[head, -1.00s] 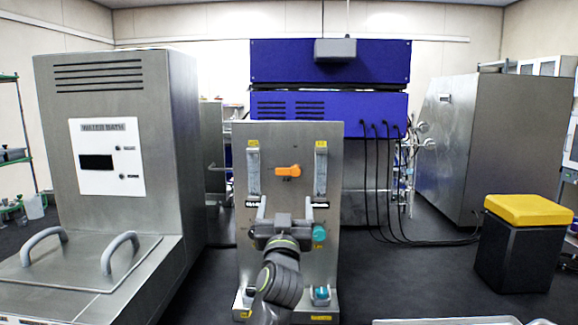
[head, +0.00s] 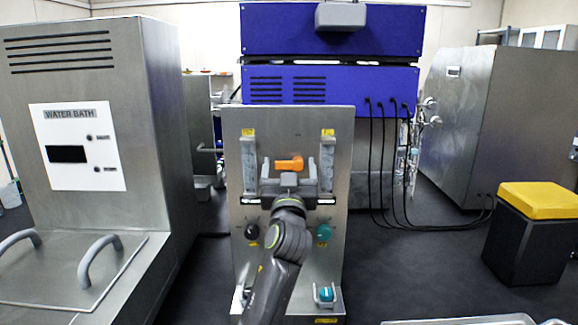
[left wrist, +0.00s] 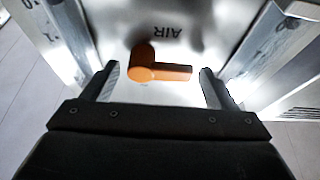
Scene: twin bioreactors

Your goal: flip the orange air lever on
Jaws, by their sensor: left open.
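The orange air lever (head: 289,164) is on the upper middle of the steel panel (head: 290,122). Its handle lies sideways, pointing left from the hub in the head view. In the left wrist view the lever (left wrist: 165,71) shows beside the upside-down word AIR. My left gripper (left wrist: 159,70) is open and empty, with its two fingers spread on either side of the lever. In the head view the gripper (head: 288,170) is in front of the panel, just below and around the lever. Contact with the lever cannot be made out. My right gripper is not in view.
Two clear flow tubes, left (head: 249,165) and right (head: 327,165), flank the lever closely. A black knob (head: 252,232) and a teal knob (head: 324,232) sit lower. The water bath (head: 85,200) stands left, a yellow-topped bin (head: 540,200) right. Dark floor is clear between panel and bin.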

